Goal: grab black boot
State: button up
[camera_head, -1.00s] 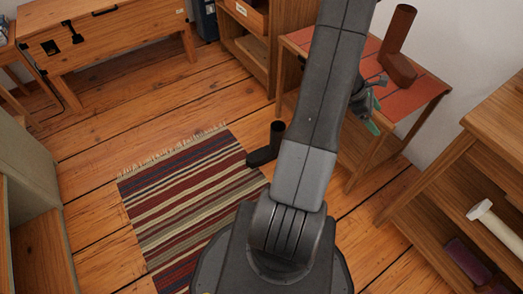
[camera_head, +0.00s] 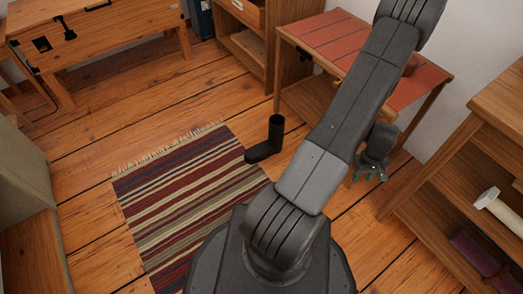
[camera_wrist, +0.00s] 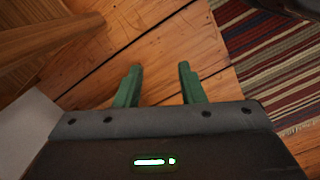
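The black boot (camera_head: 267,142) stands upright on the wooden floor at the right edge of the striped rug, its toe pointing left in the head view. My gripper (camera_head: 370,174) is low to the right of the boot, beyond my arm and beside the red-topped table, apart from the boot. In the wrist view its two green fingers (camera_wrist: 160,84) are spread with bare floorboards between them, so it is open and empty. A dark shape cut off at that view's top right corner cannot be told clearly.
The striped rug (camera_head: 190,200) lies left of the boot. The red-topped table (camera_head: 335,32) stands behind it; a brown boot (camera_head: 412,63) there is mostly hidden by my arm. A shelf with a white-headed hammer (camera_head: 488,198) is at right.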

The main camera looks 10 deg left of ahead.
aim_at(259, 153)
jog(key=u, duration=1.5)
jog(key=i+l+u, duration=0.15)
jog(key=l, duration=0.3)
jog(key=i+l+u, duration=0.1)
jog(key=l, duration=0.35)
jog(key=i+l+u, duration=0.15)
jog(key=l, duration=0.35)
jog(key=k, duration=0.05)
